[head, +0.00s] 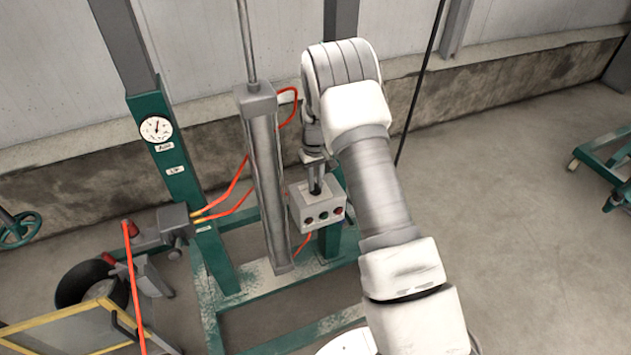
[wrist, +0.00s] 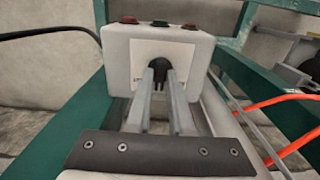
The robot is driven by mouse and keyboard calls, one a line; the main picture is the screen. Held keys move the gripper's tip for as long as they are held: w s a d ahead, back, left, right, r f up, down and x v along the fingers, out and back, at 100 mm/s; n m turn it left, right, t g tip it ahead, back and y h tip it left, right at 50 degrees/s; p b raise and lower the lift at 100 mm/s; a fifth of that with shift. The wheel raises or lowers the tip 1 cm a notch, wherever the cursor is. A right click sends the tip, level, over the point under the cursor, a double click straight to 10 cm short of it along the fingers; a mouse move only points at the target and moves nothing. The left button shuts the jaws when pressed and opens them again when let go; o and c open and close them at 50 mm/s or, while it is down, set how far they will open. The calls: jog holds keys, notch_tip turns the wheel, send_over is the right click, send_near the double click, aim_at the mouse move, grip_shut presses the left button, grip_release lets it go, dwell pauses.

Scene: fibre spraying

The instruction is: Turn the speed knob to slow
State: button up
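The speed knob (wrist: 160,70) is black and sits on a white plate on the face of a pale grey control box (wrist: 118,60). In the head view the control box (head: 309,214) is on the green stand, right of the grey cylinder. My gripper (wrist: 161,75) reaches to the knob, one finger on each side of it, with the dark knob filling the gap at the tips. I cannot tell whether the fingers press on it. In the head view my gripper (head: 316,187) is over the box's top face, and the knob is hidden there. The knob's setting cannot be read.
Red and green buttons (head: 323,216) line the box's side, close to my gripper. The tall grey cylinder (head: 268,185) and orange hoses (head: 228,200) are just left. A dial gauge (head: 156,129) is on the green post.

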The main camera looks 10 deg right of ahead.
grip_shut()
jog(key=shift+n, duration=0.4)
jog(key=n+b, duration=0.1)
jog(key=n, duration=0.2)
jog(key=shift+n+b, duration=0.3)
jog(key=n, duration=0.5)
jog(key=shift+n, duration=0.4)
jog(key=o, duration=0.5)
grip_release()
